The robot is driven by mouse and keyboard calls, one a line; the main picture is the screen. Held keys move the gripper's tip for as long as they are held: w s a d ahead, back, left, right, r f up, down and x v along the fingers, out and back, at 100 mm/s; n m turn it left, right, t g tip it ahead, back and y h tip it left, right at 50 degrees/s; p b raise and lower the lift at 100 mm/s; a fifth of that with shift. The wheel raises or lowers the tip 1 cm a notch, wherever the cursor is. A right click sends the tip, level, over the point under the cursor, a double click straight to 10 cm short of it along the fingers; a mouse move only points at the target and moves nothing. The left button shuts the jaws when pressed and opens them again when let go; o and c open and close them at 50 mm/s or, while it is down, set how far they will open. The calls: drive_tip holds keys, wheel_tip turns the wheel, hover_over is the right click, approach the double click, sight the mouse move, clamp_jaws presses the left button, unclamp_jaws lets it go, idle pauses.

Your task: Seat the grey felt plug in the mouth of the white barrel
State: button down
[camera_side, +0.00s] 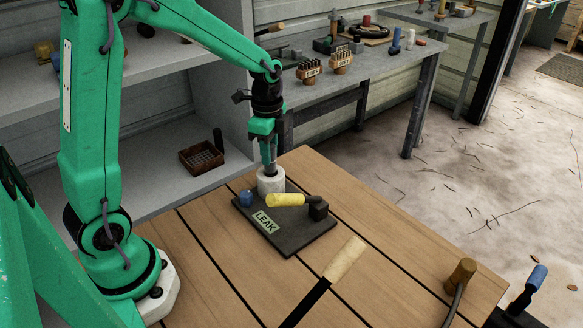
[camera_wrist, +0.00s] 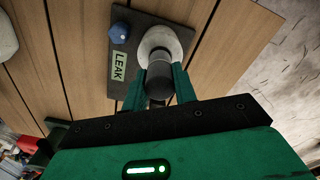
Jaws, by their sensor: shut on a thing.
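The white barrel (camera_side: 270,184) stands upright at the back edge of a dark board (camera_side: 290,238) on the wooden table. My gripper (camera_side: 269,163) points down right above it, shut on the grey felt plug (camera_side: 270,171). The plug's lower end is at the barrel's mouth; I cannot tell how far it is inside. In the wrist view, the plug (camera_wrist: 160,80) sits between the green jaws and overlaps the near part of the barrel (camera_wrist: 158,39), hiding part of the mouth.
The board also carries a blue knob (camera_side: 246,198), a LEAK label (camera_side: 265,221), a yellow cylinder (camera_side: 286,200) and a black block (camera_side: 318,208). A wooden-handled tool (camera_side: 343,262) lies at the table's front. The table right of the board is clear.

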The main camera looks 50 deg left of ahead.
drive_tip(key=shift+f, duration=1.2)
idle(2.0)
drive_tip(key=c, duration=1)
unclamp_jaws()
drive_tip(key=shift+c, duration=0.2)
drive_tip(key=shift+r, duration=3.9)
drive_tip(key=shift+r, duration=0.15)
drive_tip(key=shift+r, duration=2.1)
